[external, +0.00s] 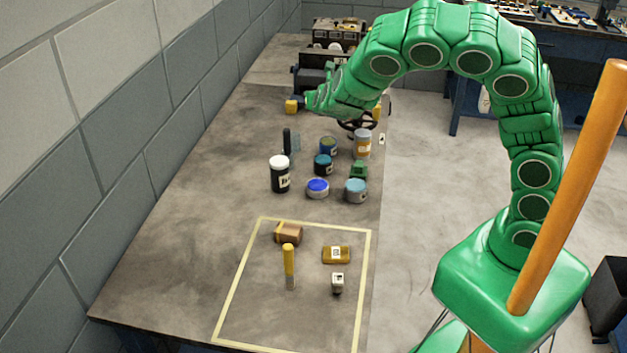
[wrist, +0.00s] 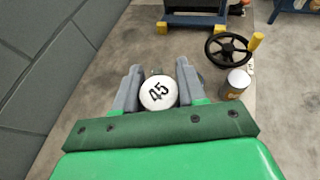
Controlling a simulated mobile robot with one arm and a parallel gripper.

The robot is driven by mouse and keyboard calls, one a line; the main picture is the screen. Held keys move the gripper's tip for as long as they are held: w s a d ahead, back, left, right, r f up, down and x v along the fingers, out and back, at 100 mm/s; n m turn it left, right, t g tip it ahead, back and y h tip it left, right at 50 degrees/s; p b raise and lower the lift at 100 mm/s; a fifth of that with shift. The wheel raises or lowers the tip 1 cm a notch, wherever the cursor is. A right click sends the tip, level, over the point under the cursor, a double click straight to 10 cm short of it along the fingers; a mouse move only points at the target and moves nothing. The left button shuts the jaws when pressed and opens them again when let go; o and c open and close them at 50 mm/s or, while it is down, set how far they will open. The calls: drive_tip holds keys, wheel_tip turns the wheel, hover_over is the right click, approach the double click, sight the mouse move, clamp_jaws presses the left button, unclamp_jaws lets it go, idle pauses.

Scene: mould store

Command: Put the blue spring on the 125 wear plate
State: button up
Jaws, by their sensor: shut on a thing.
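My gripper (external: 309,101) is at the far end of the bench, in front of the dark vise-like machine. In the wrist view my gripper (wrist: 158,70) has its grey fingers on either side of a round thing with a white face marked 45 (wrist: 158,93), and is shut on it. That thing's body is mostly hidden behind its face. I cannot make out a blue spring in either view. A brass-coloured plate with a white label (external: 336,255) lies inside the taped square. Its number is too small to read.
The taped square (external: 228,298) also holds a brown cylinder (external: 290,233), an upright yellow-topped tool (external: 289,262) and a small labelled block (external: 338,281). Several cans and jars, including a black jar (external: 280,177), crowd the middle. A handwheel (wrist: 228,50) is right of my gripper; a wall borders the left.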

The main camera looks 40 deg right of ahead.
drive_tip(key=s+a+f+m+g+h, duration=0.1)
drive_tip(key=s+a+f+h, duration=0.1)
drive_tip(key=s+a+f, duration=0.9)
drive_tip(key=m+g+h, duration=0.1)
drive_tip(key=m, duration=0.1)
hover_over(336, 248)
wheel_tip(336, 248, down, 6)
drive_tip(key=shift+f, duration=3.9)
drive_tip(key=shift+f, duration=0.15)
drive_tip(key=o, duration=1.1)
drive_tip(key=shift+r, duration=0.2)
drive_tip(key=shift+v, duration=3.7)
